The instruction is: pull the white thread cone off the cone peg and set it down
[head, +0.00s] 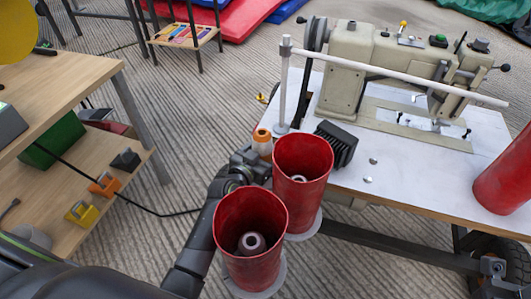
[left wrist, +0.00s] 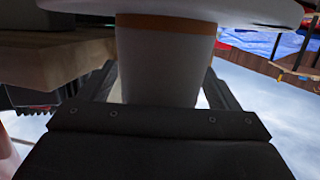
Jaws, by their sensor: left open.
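The white thread cone (head: 262,145) has an orange tip in the head view and stands just behind the two red cylinders, near the table's left edge. In the left wrist view the cone (left wrist: 165,62) fills the middle, with an orange band where it meets a pale round disc (left wrist: 170,8). My left gripper (head: 252,162) is at the cone. Its two dark fingers (left wrist: 160,95) stand open, one on each side of the cone. Contact cannot be told. The peg inside the cone is hidden. My right gripper is not in view.
Two open-topped red cylinders (head: 302,165) (head: 250,235) on pale discs stand close by my left arm. The sewing table (head: 395,170) carries a sewing machine (head: 345,70), a long pale rod and a black brush-like block (head: 337,145). A wooden shelf unit (head: 65,85) is at the left.

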